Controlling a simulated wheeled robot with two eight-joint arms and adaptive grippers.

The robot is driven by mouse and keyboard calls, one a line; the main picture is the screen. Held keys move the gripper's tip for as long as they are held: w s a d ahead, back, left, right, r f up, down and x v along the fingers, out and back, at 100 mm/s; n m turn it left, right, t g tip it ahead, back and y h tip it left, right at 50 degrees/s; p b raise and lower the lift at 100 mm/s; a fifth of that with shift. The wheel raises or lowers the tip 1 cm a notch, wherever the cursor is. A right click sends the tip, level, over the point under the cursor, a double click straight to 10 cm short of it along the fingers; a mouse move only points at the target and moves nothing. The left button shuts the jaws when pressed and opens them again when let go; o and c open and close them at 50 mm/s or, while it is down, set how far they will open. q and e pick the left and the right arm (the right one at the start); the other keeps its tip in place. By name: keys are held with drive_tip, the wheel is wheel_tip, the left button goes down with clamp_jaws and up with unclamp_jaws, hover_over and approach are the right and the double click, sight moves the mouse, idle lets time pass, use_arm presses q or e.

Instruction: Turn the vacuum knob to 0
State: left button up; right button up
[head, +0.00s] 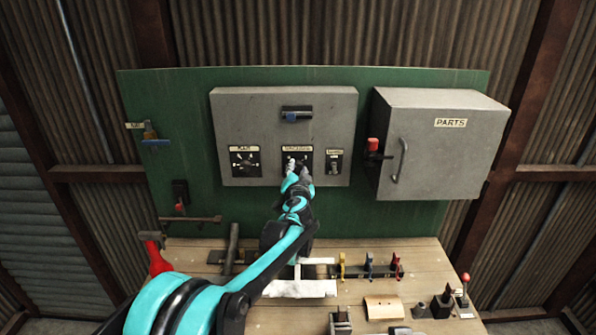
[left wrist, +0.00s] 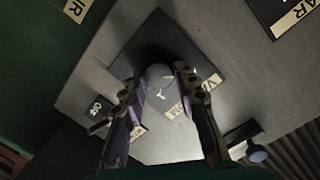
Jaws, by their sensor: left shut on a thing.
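The vacuum knob (left wrist: 159,78) is a small grey round knob with a white pointer mark, on a black plate (left wrist: 190,60) with a cream label starting "VA". In the head view the plate (head: 304,155) is the middle one on the grey control box (head: 250,110), and my gripper covers most of the knob. My left gripper (head: 297,172) reaches up to it. In the left wrist view its two fingers (left wrist: 158,86) stand on either side of the knob, shut on it. The number the pointer faces is not readable. My right gripper is not in view.
Another dial (head: 245,161) is to the left, and a small switch (head: 334,163) is close to the right. Tools and pegs lie on the wooden bench (head: 370,285) below.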

use_arm(q)
drive_tip(key=shift+f, duration=0.1)
idle(0.4)
drive_tip(key=o, duration=1.2)
drive_tip(key=shift+c, duration=0.2)
drive_tip(key=shift+s, duration=0.15)
drive_tip(key=s+r, duration=0.1)
drive_tip(key=s, duration=1)
drive_tip(key=shift+s, duration=0.4)
drive_tip(key=shift+a, duration=0.1)
